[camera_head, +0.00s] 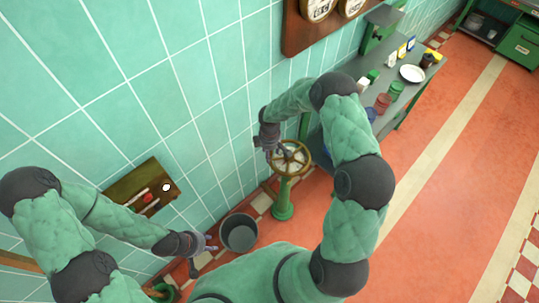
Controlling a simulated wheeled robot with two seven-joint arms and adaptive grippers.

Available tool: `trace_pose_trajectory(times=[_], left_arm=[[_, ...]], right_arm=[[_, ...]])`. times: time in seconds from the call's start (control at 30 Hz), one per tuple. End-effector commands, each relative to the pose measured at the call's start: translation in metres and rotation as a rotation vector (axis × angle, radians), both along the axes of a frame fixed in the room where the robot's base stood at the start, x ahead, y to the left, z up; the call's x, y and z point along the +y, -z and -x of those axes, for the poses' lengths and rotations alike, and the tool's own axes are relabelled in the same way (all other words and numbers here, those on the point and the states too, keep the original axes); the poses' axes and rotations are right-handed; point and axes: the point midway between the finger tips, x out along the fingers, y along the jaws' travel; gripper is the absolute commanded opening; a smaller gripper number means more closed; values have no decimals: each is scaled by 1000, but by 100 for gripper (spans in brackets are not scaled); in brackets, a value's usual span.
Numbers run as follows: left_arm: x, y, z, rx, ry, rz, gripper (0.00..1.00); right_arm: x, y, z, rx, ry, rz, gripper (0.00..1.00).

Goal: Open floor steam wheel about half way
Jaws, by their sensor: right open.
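The floor steam wheel (298,151) is a brass-coloured handwheel on top of a green pedestal (284,200) that stands on the floor near the tiled wall. My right gripper (271,149) is open at the wheel's left side, close to its rim. I cannot tell whether it touches the rim, and part of the wheel's left side is hidden by it. My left gripper (211,243) is low at the left, next to a grey bucket and away from the wheel. Its fingers are too small to tell whether they are open.
A grey bucket (239,233) stands on the floor left of the pedestal. A wall panel (141,187) is at the left. A bench (407,100) with jars and a white plate (411,73) is behind the wheel. Gauges (318,9) hang above. The red floor at right is clear.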

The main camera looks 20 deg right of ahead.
Motion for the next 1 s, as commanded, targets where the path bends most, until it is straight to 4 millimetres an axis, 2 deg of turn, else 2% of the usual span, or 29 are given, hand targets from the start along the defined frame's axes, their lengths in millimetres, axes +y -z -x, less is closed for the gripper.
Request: trace_pose_trajectory(times=[0.17,0.5,0.67,0.7,1.0], left_arm=[[0,3,0,0,0,0,40],[0,3,0,-1,0,0,40],[0,3,0,-1,0,0,40],[0,3,0,-1,0,0,40],[0,3,0,-1,0,0,40]], right_arm=[[0,15,0,-1,3,-1,50],[0,17,0,-1,2,0,50],[0,17,0,-1,2,0,4],[0,17,0,-1,2,0,0],[0,17,1,-1,-12,0,0]])
